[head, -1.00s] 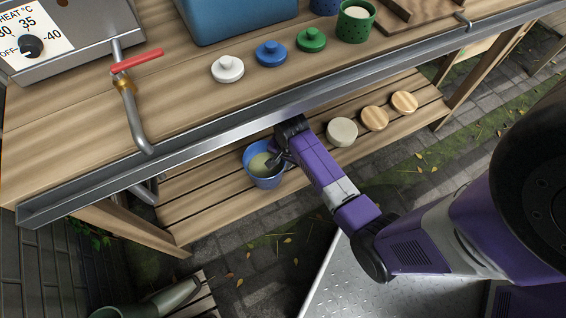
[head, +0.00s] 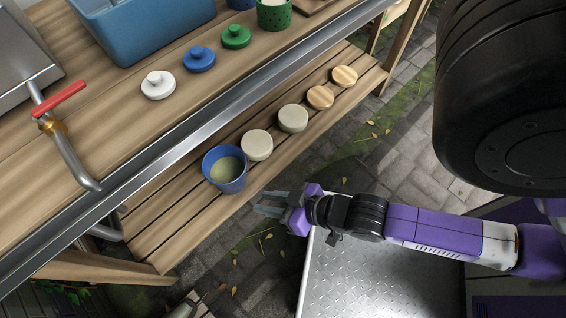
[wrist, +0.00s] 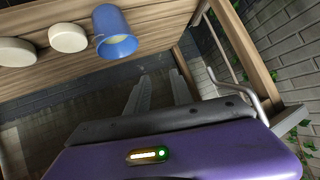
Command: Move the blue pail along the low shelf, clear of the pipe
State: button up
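The blue pail (head: 224,178) stands upright on the low slatted shelf (head: 155,245), with something pale inside it. In the wrist view the pail (wrist: 115,40) shows at the top. The lower metal pipe (head: 103,232) is near the shelf's left end, with a clear stretch of slats between it and the pail. It also shows in the wrist view (wrist: 243,88), at the right. My gripper (head: 267,203) is in front of the shelf's front edge, apart from the pail. Its two fingers (wrist: 160,80) are spread and hold nothing.
A cream round disc (head: 257,145) is close beside the pail on its right. A grey-cream disc (head: 293,118) and two wooden discs (head: 320,97) follow along the shelf. The metal-edged worktop (head: 180,140) overhangs the back. A ridged metal plate (head: 360,270) is at the lower right.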

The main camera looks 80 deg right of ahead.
jog(key=s+a+r+n+t+y, duration=0.1)
jog(key=s+a+r+n+t, duration=0.1)
jog(key=r, duration=0.6)
jog(key=s+a+r+n+t, duration=0.1)
jog(key=s+r+n, duration=0.1)
jog(key=r, duration=0.6)
jog(key=shift+s+a+t+y, duration=0.2)
jog(key=shift+a+t+y, duration=0.2)
notch_tip(320, 180, up, 15)
jog(key=p, duration=1.4)
jog(key=shift+f+p, duration=0.2)
jog(key=shift+p, duration=0.2)
